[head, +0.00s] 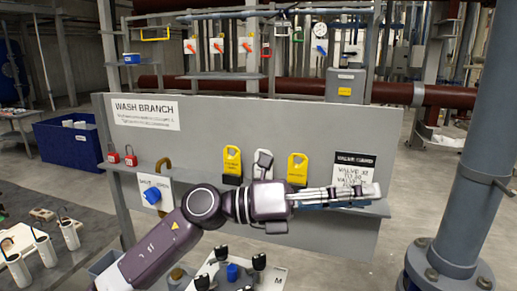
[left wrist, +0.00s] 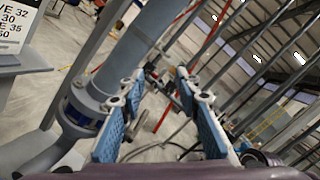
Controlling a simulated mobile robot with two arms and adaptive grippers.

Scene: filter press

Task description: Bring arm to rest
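My left arm (head: 165,248) comes in from the lower left and bends at the elbow. Its forearm lies roughly level across the front of the grey WASH BRANCH panel (head: 260,125). My left gripper (head: 372,191) points right, in front of the panel's lower right part and below the black-and-white valve sign (head: 354,172). In the left wrist view its two blue-padded fingers (left wrist: 158,76) stand apart with nothing between them. I cannot tell how far it is from the panel. My right gripper is not in view.
Yellow tags (head: 232,160) hang on the panel, with red padlocks (head: 130,156) and a blue knob (head: 152,195) at left. A thick grey pipe (head: 470,150) with a bolted flange stands at right, also in the left wrist view (left wrist: 130,60). Floor between panel and pipe is clear.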

